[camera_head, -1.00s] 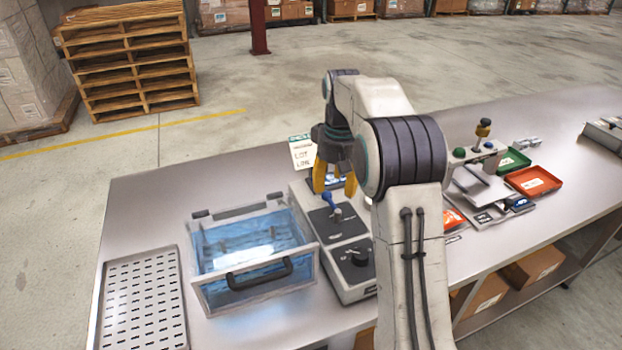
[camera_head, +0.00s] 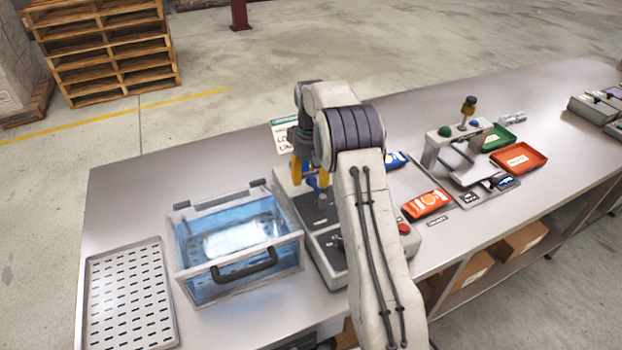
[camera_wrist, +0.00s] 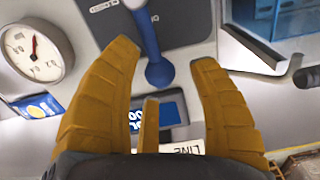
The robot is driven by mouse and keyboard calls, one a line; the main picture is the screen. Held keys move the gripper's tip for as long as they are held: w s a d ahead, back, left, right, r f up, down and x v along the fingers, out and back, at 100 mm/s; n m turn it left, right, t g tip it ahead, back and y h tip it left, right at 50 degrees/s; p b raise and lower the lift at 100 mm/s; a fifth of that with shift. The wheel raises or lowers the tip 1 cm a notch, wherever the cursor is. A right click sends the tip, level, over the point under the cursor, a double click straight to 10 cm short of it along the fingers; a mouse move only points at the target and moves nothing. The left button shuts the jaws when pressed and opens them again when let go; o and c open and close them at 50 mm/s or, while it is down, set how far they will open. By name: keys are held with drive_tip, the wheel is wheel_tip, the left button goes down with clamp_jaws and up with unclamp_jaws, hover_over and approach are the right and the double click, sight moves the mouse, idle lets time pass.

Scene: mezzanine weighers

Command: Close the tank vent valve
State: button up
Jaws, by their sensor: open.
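The tank vent valve appears as a blue lever handle (camera_head: 312,183) on a grey control unit (camera_head: 330,262) beside the clear tank (camera_head: 216,291). My arm hides part of the control unit.
A pressure gauge (camera_wrist: 35,50) is at the left of the wrist view. A perforated tray (camera_head: 128,298) lies left of the tank.

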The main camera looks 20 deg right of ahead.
drive_tip(key=shift+f, duration=0.6)
drive_tip(key=shift+c, duration=0.3)
clamp_jaws()
